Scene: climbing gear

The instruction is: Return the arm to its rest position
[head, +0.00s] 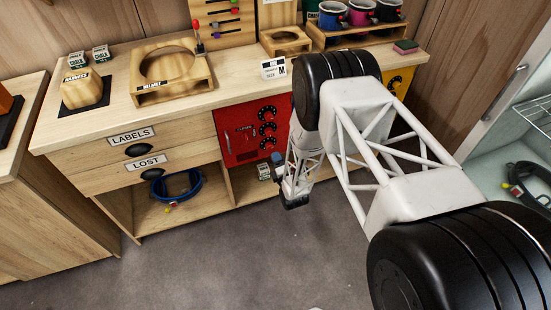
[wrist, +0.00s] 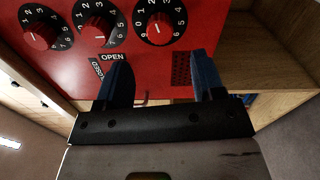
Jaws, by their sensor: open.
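My gripper (head: 286,181) hangs at the end of my white lattice arm, in front of the wooden counter and low beside the red cabinet. In the wrist view its two blue fingers (wrist: 160,80) stand apart with nothing between them. Beyond the fingers is the red cabinet front (wrist: 190,70), with several numbered dials and a plate reading OPEN and CLOSED. The red cabinet also shows in the head view (head: 232,140), partly hidden at its right by my arm.
The counter (head: 225,90) carries a wooden helmet stand (head: 135,85), a harness block (head: 82,92), chalk boxes (head: 100,53) and a rack of mugs (head: 361,12). A blue harness (head: 192,186) lies in the lower cubby. A glass case (head: 520,150) stands at right. The front floor is clear.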

